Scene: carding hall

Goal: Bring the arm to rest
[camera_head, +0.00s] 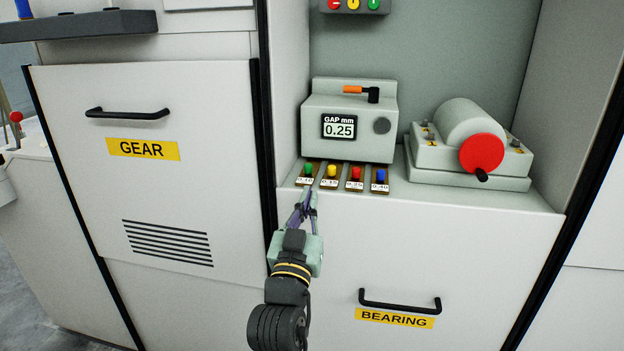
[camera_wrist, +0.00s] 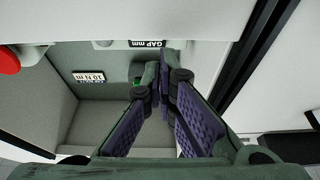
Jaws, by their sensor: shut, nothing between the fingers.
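My gripper (camera_head: 309,191) is in front of the shelf edge in the head view, with its fingers pointing up toward the row of gauge pieces. Its fingers are shut and empty. In the wrist view the two purple-padded fingers (camera_wrist: 163,75) come together at their tips. The fingertips are close to the green-knobbed 0.10 piece (camera_head: 308,171) in the head view; I cannot tell if they touch it. My arm comes up from the bottom of the head view, in front of the white cabinet.
Yellow (camera_head: 331,171), red (camera_head: 355,174) and blue (camera_head: 380,177) knobbed pieces lie alongside. Behind stands the gap box (camera_head: 348,125) reading 0.25. A cylinder unit with a red disc (camera_head: 482,153) stands right. BEARING (camera_head: 400,304) and GEAR (camera_head: 128,112) handles protrude.

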